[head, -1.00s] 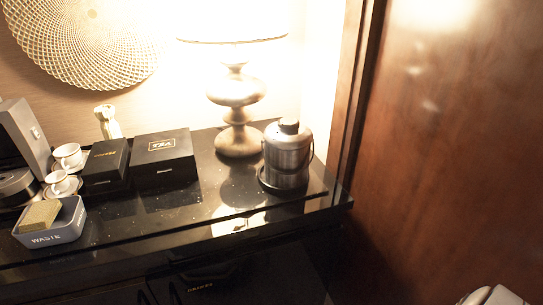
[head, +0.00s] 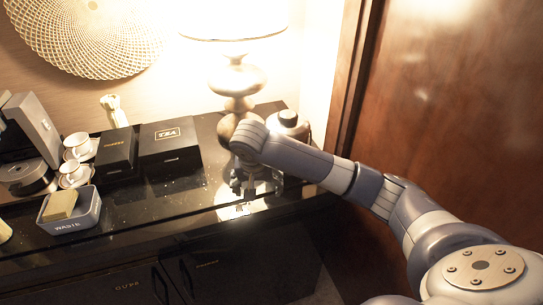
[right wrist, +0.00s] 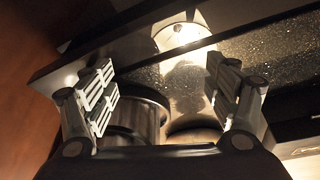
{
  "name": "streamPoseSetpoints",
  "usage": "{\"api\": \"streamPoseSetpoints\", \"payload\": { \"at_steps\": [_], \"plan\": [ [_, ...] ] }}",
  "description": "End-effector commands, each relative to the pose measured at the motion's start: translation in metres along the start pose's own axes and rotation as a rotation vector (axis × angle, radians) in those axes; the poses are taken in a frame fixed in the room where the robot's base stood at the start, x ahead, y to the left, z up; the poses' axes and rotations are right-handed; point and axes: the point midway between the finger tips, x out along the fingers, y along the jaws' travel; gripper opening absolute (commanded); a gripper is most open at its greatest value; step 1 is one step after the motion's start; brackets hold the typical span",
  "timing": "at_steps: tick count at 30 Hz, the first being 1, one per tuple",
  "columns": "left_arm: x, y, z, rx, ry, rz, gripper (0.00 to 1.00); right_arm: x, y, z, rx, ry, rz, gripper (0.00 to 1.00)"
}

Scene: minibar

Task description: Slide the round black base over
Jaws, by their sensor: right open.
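A metal ice bucket (head: 289,122) stands at the right end of the black counter, mostly hidden behind my right arm in the head view. The round black base under it is hidden there. In the right wrist view the bucket's metal side (right wrist: 128,115) shows beside the left finger, with the dark rim of the black base (right wrist: 158,98) curving around it. My right gripper (head: 252,198) is open over the counter's front part, in front of the bucket and lamp. Its spread fingers (right wrist: 160,75) hold nothing; I cannot tell whether one touches the base. My left gripper is out of view.
The lamp (head: 237,80) stands close behind my right gripper. A wooden panel (head: 450,110) bounds the right. The counter front between bin and gripper is clear.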

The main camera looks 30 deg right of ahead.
Motion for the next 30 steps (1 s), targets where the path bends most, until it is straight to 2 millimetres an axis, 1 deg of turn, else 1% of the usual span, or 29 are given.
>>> {"api": "streamPoseSetpoints", "payload": {
  "at_steps": [1,3,6,9,19,22,26,30],
  "plan": [
    [0.0,0.0,0.0,0.0,0.001,0.0,0.76,-0.008,0.009,-0.021,0.06,0.017,0.022,0.8],
    [0.0,0.0,-0.001,0.0,0.001,0.0,0.76,-0.016,0.019,-0.041,0.137,0.027,0.047,0.8],
    [0.0,0.0,-0.001,0.0,0.002,0.0,0.76,-0.025,0.03,-0.06,0.217,0.037,0.07,0.8],
    [0.0,0.0,-0.001,0.0,0.002,0.0,0.76,-0.029,0.036,-0.068,0.258,0.04,0.081,0.8],
    [0.0,0.0,-0.001,0.0,0.002,0.0,0.76,-0.03,0.037,-0.07,0.267,0.04,0.083,0.8],
    [-0.001,0.0,-0.002,0.0,0.002,0.0,0.76,-0.027,0.037,-0.07,0.267,0.04,0.083,0.8],
    [-0.005,0.0,-0.002,0.0,0.002,0.0,0.76,-0.015,0.039,-0.07,0.266,0.039,0.085,0.8],
    [-0.01,-0.001,-0.002,0.0,0.002,0.0,0.76,0.009,0.041,-0.071,0.267,0.039,0.087,0.8]
  ]
}}
